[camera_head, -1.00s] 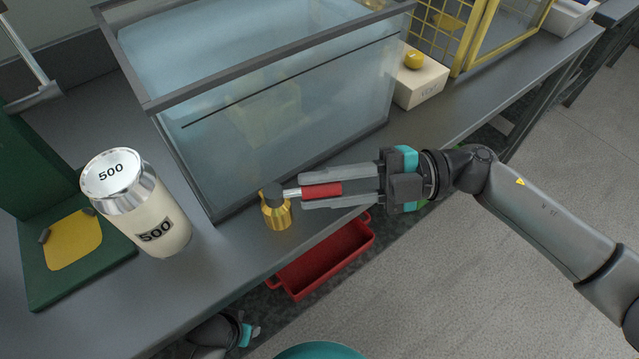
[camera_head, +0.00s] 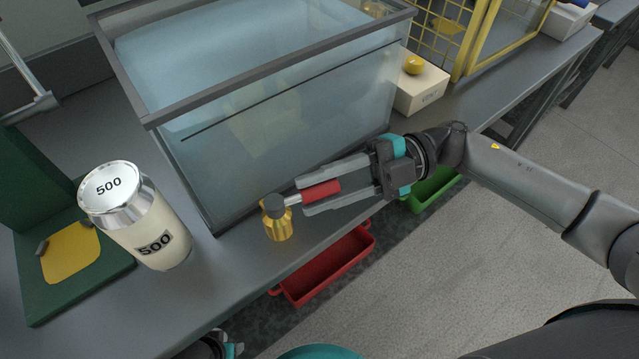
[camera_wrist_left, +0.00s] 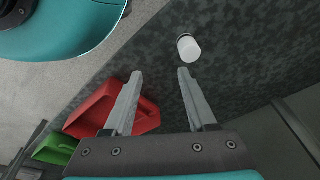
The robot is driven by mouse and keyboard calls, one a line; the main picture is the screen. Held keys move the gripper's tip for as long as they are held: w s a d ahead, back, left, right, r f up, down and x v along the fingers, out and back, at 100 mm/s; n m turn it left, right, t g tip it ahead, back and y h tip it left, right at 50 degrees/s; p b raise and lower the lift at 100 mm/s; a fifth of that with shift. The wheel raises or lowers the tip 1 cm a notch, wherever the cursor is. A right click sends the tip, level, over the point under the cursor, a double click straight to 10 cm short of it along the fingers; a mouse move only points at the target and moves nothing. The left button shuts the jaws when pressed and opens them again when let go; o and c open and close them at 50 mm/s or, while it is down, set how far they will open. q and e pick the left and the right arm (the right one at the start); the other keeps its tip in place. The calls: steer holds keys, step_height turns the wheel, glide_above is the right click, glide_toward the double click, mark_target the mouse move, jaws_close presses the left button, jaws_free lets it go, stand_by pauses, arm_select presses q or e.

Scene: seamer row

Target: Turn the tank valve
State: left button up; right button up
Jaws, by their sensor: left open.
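The tank valve (camera_head: 279,222) is a brass body with a dark cap, at the front lower corner of the glass tank (camera_head: 300,130) in the head view. Its lever has a metal stem and a red grip (camera_head: 321,190), pointing right and slightly away. My right gripper (camera_head: 302,197) has its fingers on both sides of the red grip and appears shut on it. My left gripper (camera_head: 232,349) is partly visible at the bottom edge, below the bench. In the left wrist view the left gripper (camera_wrist_left: 155,82) is open, with nothing between its fingers.
A can marked 500 (camera_head: 150,235) stands left of the valve. A red bin (camera_head: 325,265) and a green bin (camera_head: 432,190) lie below the bench edge. A pale box with a yellow knob (camera_head: 420,92) is right of the tank. A white cylinder (camera_wrist_left: 189,48) lies ahead of the left fingers.

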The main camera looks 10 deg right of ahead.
steer(key=o, duration=0.3)
steer(key=w+d, duration=0.1)
steer(key=d, duration=0.8)
steer(key=w+d, duration=0.1)
steer(key=d, duration=0.4)
steer(key=shift+w+p, duration=0.3)
steer(key=shift+p, duration=0.05)
steer(key=shift+d, duration=0.5)
arm_select(q)
steer(key=shift+s+a+f, duration=0.1)
steer(key=shift+a+f, duration=0.15)
steer(key=shift+f, duration=0.3)
steer(key=shift+s, duration=0.1)
arm_select(e)
steer(key=shift+c, duration=0.2)
